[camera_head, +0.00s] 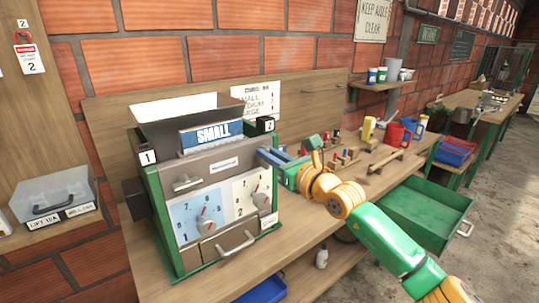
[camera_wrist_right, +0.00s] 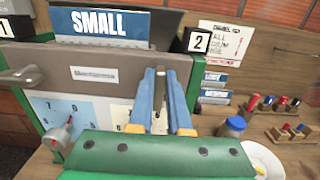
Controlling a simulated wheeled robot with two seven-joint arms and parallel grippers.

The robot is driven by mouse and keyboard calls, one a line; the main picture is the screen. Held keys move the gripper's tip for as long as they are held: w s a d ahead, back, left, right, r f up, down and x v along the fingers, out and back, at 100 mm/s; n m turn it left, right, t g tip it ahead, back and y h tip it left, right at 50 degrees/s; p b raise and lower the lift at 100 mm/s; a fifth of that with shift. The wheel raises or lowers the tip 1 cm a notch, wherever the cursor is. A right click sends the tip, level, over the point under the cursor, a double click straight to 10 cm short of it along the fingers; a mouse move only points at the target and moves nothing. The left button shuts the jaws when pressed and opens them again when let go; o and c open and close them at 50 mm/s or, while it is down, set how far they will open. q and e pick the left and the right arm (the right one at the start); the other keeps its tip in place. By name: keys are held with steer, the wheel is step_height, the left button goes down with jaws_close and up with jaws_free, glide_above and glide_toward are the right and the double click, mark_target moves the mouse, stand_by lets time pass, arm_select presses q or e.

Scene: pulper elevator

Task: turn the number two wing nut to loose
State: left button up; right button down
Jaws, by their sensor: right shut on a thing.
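The pulper box has a green frame (camera_head: 154,205) and a grey front with a "SMALL" sign (camera_head: 212,136). The number two tag (camera_wrist_right: 199,41) is on its upper right corner, and it also shows in the head view (camera_head: 268,125). My right gripper (camera_head: 264,155) reaches the front panel just below that tag. In the wrist view its blue fingers (camera_wrist_right: 160,80) are shut on the number two wing nut, which they mostly hide, so its angle cannot be told. The number one wing nut (camera_head: 187,182) is a grey lever at the panel's left. My left gripper is out of view.
Two numbered dials (camera_head: 206,225) and a handle (camera_head: 236,243) lie below the panel. Pegs in wooden stands (camera_wrist_right: 275,102) and a blue-capped jar (camera_wrist_right: 233,126) stand right of the box. An open green drawer (camera_head: 425,205) juts out at the right.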

steer(key=n+b, duration=0.3)
steer(key=n, duration=0.1)
steer(key=f+n+b, duration=0.1)
steer(key=n+b, duration=0.2)
steer(key=n, duration=0.1)
steer(key=s+a+n+b, duration=0.1)
steer(key=n+b, duration=0.3)
steer(key=shift+f, duration=0.3)
steer(key=n, duration=0.5)
steer(key=shift+a+f+n+b, duration=0.2)
steer(key=shift+n+b, duration=0.1)
steer(key=shift+b, duration=0.1)
steer(key=c, duration=0.9)
jaws_free()
steer(key=shift+d+r, duration=0.1)
steer(key=shift+d, duration=0.05)
steer(key=shift+o, duration=0.2)
